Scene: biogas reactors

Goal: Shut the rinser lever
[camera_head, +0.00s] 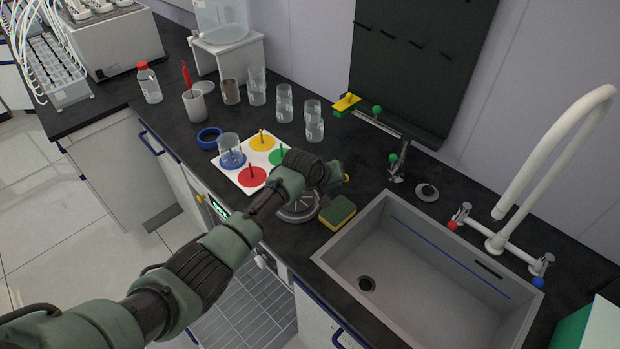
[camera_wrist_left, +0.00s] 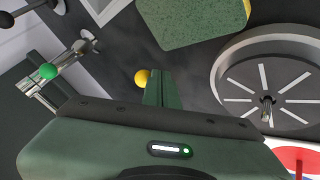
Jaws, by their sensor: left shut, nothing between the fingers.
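The round rinser (camera_head: 299,209) with a slotted metal disc is set in the dark counter, partly hidden by my left arm. It shows more fully in the left wrist view (camera_wrist_left: 238,88). A small yellow knob (camera_head: 346,178) shows just beyond my left gripper (camera_head: 335,174); in the left wrist view the knob (camera_wrist_left: 141,77) is beside the green fingers (camera_wrist_left: 162,90). What the knob is attached to is hidden, so I cannot tell whether it is the rinser lever. The left gripper is shut and empty. I cannot tell whether it touches the knob. My right gripper is not in view.
A green-yellow sponge (camera_head: 338,213) lies between rinser and sink (camera_head: 335,254). A green-knobbed tap (camera_head: 393,158) stands behind. A white board (camera_head: 230,173) with coloured discs and a glass beaker (camera_head: 230,150) is left of the gripper. Several glasses stand farther back.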

